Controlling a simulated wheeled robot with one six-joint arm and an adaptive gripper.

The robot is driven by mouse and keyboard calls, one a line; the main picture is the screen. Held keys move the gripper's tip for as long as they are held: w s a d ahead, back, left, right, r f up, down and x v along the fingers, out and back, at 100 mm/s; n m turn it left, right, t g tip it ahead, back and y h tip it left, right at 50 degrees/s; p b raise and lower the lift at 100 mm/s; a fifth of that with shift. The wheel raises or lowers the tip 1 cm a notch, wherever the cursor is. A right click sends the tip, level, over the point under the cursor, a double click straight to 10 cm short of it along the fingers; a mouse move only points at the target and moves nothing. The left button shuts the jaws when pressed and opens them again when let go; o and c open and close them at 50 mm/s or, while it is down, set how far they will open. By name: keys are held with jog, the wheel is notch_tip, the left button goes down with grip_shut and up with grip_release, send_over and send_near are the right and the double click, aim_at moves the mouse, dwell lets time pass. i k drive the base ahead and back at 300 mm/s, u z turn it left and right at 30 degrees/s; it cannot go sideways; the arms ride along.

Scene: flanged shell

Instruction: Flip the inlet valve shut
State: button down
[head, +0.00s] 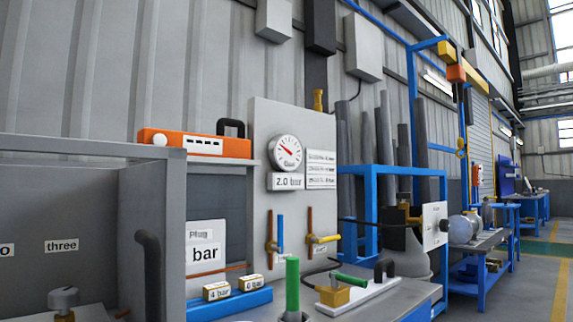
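No label that I can read names the inlet valve. On the grey upright panel (262,130), a valve with a blue lever (281,232) has its lever upright. To its right, a valve with a yellow lever (325,239) has its lever pointing sideways to the right. Lower on the bench, a brass valve block (333,296) has a green lever (350,281) lying nearly flat. A thick green upright bar (292,284) stands in front of it, its base partly cut off by the frame. My gripper is not in view.
A round gauge (285,152) sits above a "2.0 bar" plate (286,182). A blue block (230,304) holds "4 bar" and "6 bar" pieces. A grey cabinet (150,190) with a dark curved handle (149,262) stands close on the left. Open floor (545,270) lies far right.

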aim_at(279, 248)
jog(key=k, duration=0.55)
jog(key=z, duration=0.45)
jog(key=i, duration=1.2)
jog(key=u, duration=0.7)
